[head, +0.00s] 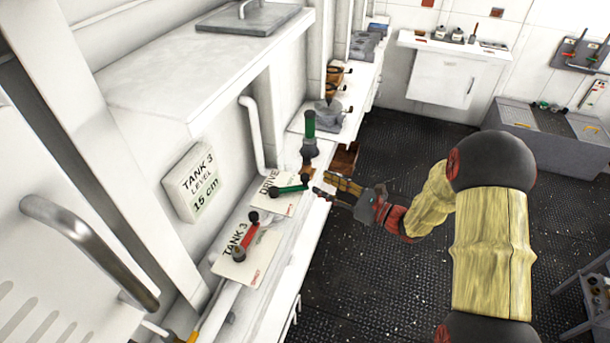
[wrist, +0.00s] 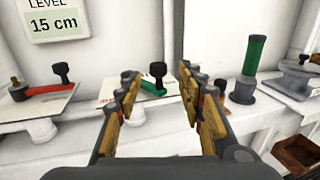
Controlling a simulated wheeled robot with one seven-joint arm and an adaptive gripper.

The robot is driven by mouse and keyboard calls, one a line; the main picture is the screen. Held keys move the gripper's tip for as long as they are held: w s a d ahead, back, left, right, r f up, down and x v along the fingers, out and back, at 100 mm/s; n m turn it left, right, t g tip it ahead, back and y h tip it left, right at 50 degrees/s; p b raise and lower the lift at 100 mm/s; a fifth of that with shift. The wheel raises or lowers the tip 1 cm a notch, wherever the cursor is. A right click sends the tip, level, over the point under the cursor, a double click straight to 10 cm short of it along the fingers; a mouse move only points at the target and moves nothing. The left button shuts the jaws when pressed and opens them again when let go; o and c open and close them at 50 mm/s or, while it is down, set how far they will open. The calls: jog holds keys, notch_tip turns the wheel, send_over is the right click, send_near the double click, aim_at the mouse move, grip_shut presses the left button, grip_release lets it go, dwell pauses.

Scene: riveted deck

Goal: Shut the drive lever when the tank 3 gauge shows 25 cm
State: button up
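The tank 3 gauge (head: 194,184) is a white box on the wall reading "TANK 3 LEVEL 15 cm"; its "15 cm" also shows in the wrist view (wrist: 58,24). The drive lever (head: 290,189) is green with a black knob, on a white plate marked DRIVE; it shows ahead in the wrist view (wrist: 152,89). The red tank 3 lever (head: 246,238) sits on its own plate nearer the camera. My gripper (head: 328,187) is open, with its fingers pointing toward the drive lever. In the wrist view the lever shows between the fingers, apparently not touched.
An upright green-handled part (head: 309,134) stands on the ledge just beyond the drive lever. Further along are a grey vice-like item (head: 327,113) and wooden pieces. The dark riveted floor (head: 390,150) is mostly clear.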

aim_at(305, 176)
jog(key=x, duration=0.7)
jog(key=shift+w+a, duration=0.1)
jog(key=shift+a, duration=0.3)
jog(key=c, duration=0.3)
grip_shut()
